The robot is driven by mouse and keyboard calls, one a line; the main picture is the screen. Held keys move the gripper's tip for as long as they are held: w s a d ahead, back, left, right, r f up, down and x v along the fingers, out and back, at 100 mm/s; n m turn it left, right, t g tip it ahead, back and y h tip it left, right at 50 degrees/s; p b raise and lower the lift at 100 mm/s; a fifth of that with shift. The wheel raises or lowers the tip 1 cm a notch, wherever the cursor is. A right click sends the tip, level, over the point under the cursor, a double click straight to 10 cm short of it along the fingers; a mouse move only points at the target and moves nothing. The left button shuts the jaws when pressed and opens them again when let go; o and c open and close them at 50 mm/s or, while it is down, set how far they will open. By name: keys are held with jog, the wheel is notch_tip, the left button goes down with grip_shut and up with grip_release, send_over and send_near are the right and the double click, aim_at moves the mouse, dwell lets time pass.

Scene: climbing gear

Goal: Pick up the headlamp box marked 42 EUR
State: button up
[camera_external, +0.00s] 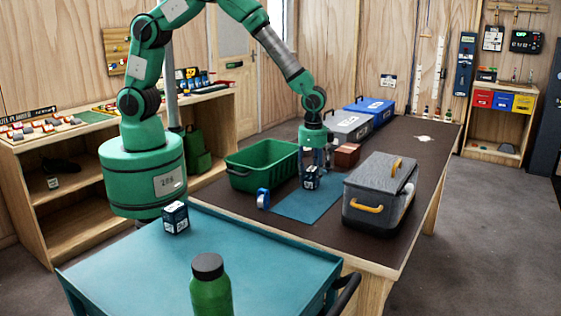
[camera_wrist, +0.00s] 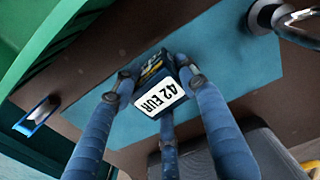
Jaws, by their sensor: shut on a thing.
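The headlamp box, a small dark box with a white label reading 42 EUR (camera_wrist: 160,97), sits between the fingers of my gripper (camera_wrist: 158,82) in the wrist view. The fingers are shut on it from several sides. In the external view my gripper (camera_external: 316,160) points down over the blue mat (camera_external: 305,206), with the box (camera_external: 311,177) at its fingertips. I cannot tell whether the box touches the mat or hangs just above it. Another small dark box with white markings (camera_external: 176,217) stands on the teal cart top; its price cannot be read.
A green crate (camera_external: 247,179) stands left of the mat, with a small blue item (camera_external: 263,199) near it. A grey bag with yellow handles (camera_external: 376,196) stands right. A reddish-brown block (camera_external: 347,155) and lidded bins (camera_external: 348,128) are behind. A green bottle (camera_external: 210,290) stands in front.

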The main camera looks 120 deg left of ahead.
aim_at(312, 168)
jog(key=shift+r, duration=0.1)
notch_tip(312, 168, up, 10)
jog(key=shift+f+p, duration=0.1)
jog(key=shift+p, duration=1.05)
